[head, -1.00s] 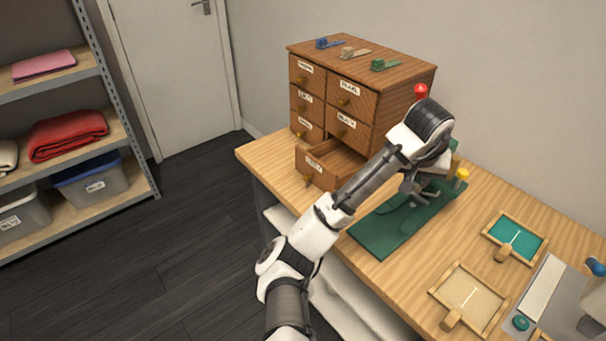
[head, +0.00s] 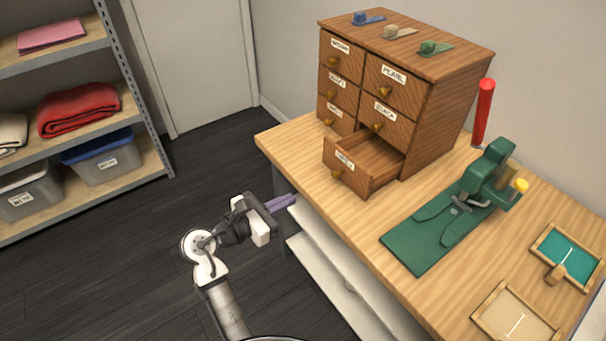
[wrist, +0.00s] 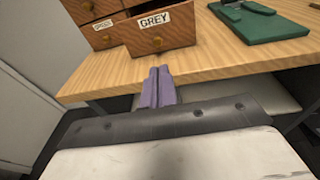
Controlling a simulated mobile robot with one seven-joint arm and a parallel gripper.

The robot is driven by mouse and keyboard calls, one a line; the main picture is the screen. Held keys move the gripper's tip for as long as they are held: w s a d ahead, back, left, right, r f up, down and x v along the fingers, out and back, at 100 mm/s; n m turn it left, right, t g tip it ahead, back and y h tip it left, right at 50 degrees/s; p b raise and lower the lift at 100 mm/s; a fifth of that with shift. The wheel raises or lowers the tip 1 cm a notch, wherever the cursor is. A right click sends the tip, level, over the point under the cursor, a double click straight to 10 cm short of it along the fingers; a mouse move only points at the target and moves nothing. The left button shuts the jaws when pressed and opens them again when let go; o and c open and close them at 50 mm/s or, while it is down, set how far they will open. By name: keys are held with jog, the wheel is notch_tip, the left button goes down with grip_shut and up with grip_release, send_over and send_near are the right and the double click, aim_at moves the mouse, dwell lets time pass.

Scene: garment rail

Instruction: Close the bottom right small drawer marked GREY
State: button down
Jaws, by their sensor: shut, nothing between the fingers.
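The drawer marked GREY (head: 345,168) is the bottom right small drawer of the wooden cabinet (head: 440,110). It stands pulled out, and its inside looks empty. Its label and round brass knob show in the wrist view (wrist: 160,38). My gripper (head: 294,200) is shut and empty, with its purple fingers together. It is in front of the table edge, apart from the drawer and below its front. In the wrist view the fingertips (wrist: 159,70) point toward the drawer front, just under the knob.
The wooden table (head: 300,150) carries the cabinet. A green press (head: 450,215) with a red cylinder (head: 483,110) behind it stands right of the drawer. Two small framed trays lie at the right. Small coloured clips lie on the cabinet top. Open floor lies left of the table.

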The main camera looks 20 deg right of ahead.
aim_at(334, 176)
jog(key=shift+n, duration=0.4)
jog(key=x, duration=0.4)
jog(key=p+x, duration=0.1)
jog(key=x, duration=0.3)
jog(key=p+x, duration=0.1)
jog(key=x, duration=0.4)
jog(key=shift+w+a+f, duration=0.1)
jog(key=shift+w+f, duration=0.1)
jog(key=shift+w, duration=0.1)
jog(key=p+x, duration=0.1)
jog(key=x, duration=0.3)
jog(key=r+p+x, duration=0.1)
jog(key=p+x, duration=0.1)
jog(key=x, duration=0.2)
jog(key=r+p+x, duration=0.1)
jog(key=x, duration=0.3)
jog(key=shift+s+d+p, duration=0.25)
jog(key=shift+d+p, duration=0.05)
jog(key=shift+d, duration=0.05)
jog(key=shift+t, duration=0.3)
jog(key=shift+d+r, duration=0.1)
